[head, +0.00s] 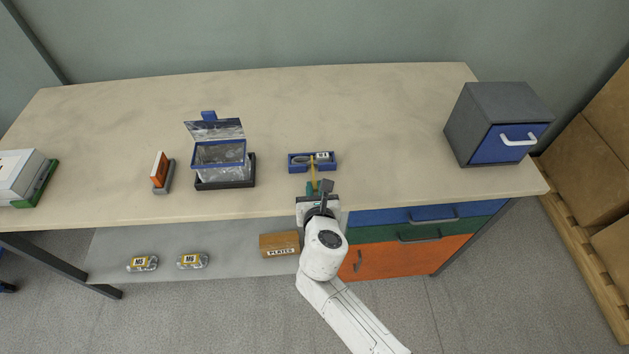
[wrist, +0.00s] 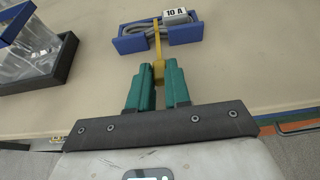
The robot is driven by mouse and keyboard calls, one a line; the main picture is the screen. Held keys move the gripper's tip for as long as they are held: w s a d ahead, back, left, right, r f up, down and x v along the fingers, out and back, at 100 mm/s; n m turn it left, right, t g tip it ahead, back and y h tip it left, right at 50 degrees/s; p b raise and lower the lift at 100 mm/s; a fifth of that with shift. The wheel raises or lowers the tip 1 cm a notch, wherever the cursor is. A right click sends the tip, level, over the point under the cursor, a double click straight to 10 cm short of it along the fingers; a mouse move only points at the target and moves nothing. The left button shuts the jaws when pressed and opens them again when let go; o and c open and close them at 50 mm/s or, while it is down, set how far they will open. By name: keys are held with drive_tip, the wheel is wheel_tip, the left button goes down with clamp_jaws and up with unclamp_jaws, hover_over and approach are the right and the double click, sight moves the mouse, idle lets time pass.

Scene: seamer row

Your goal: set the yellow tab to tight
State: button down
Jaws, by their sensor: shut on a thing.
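The yellow tab (head: 313,172) is a narrow strip reaching from a small blue holder (head: 328,167) toward the front edge of the table. In the wrist view the tab (wrist: 157,42) runs from the blue holder (wrist: 130,44) down to a thicker near end. My gripper (head: 313,188) is at the front of the table, and its teal fingers (wrist: 159,74) are shut on that near end. I see no tight mark.
A clear bin with blue rim (head: 220,155) in a black tray stands left of the holder. An orange-and-grey block (head: 160,172) is farther left. A grey cabinet with blue drawer (head: 497,122) stands at the right. The table behind the holder is clear.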

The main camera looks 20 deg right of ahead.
drive_tip(key=c, duration=1)
unclamp_jaws()
drive_tip(key=shift+c, duration=0.2)
drive_tip(key=v, duration=1)
drive_tip(key=shift+s, duration=0.3)
drive_tip(key=shift+a+r, duration=0.1)
drive_tip(key=shift+r, duration=0.05)
drive_tip(key=s+d+f+m+g, duration=0.25)
drive_tip(key=s+d+m, duration=0.3)
drive_tip(key=m, duration=0.35)
drive_tip(key=s+d+f+m+g, duration=0.2)
drive_tip(key=s+d+m+g, duration=0.25)
drive_tip(key=d+m, duration=0.35)
drive_tip(key=s+a+m+g+y, duration=0.1)
drive_tip(key=s+m+g+y, duration=0.3)
drive_tip(key=s+m, duration=1)
drive_tip(key=shift+s+f+m+g, duration=0.2)
drive_tip(key=shift+f+m+g, duration=0.25)
drive_tip(key=shift+m, duration=0.65)
